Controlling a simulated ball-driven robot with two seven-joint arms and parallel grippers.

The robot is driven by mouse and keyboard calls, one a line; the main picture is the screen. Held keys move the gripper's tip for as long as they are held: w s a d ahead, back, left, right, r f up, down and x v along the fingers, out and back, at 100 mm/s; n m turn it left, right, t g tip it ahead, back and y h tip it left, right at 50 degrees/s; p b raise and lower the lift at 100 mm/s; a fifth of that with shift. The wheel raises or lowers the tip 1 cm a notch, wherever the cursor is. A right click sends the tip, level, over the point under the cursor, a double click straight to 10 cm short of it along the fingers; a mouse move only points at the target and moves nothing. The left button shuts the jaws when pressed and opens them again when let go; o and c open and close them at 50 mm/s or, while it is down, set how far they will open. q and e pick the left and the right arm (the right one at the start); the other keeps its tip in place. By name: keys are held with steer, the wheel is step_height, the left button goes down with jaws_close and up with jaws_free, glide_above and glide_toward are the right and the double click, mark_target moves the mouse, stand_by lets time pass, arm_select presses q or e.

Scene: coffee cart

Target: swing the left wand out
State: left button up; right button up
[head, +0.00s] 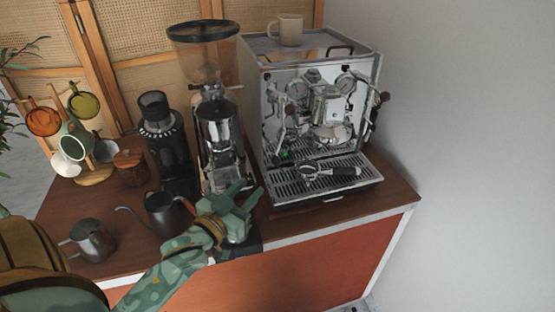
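The chrome espresso machine (253,120) stands at the right of the cart top. Its left wand (281,132) is a thin metal tube that hangs at the left of the front panel, close to the machine, with its lower end near a small green light. My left gripper (250,189) is in front of the grinder, left of and below the wand, apart from it. Its two fingers are spread with nothing visible between them. My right gripper is not in view.
A portafilter (345,171) lies on the drip tray (295,186). A tall grinder (218,140), a smaller black grinder (166,150), a gooseneck kettle (168,215), a steel pitcher (92,240) and a mug tree (95,178) crowd the left. A mug (290,30) stands on the machine.

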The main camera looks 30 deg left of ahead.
mark_target(275, 160)
arm_select(q)
steer(key=w+b, duration=0.1)
steer(key=w, duration=1.1)
steer(key=shift+w+a+f, duration=0.1)
steer(key=shift+w+a, duration=0.05)
steer(key=shift+w, duration=0.2)
jaws_close()
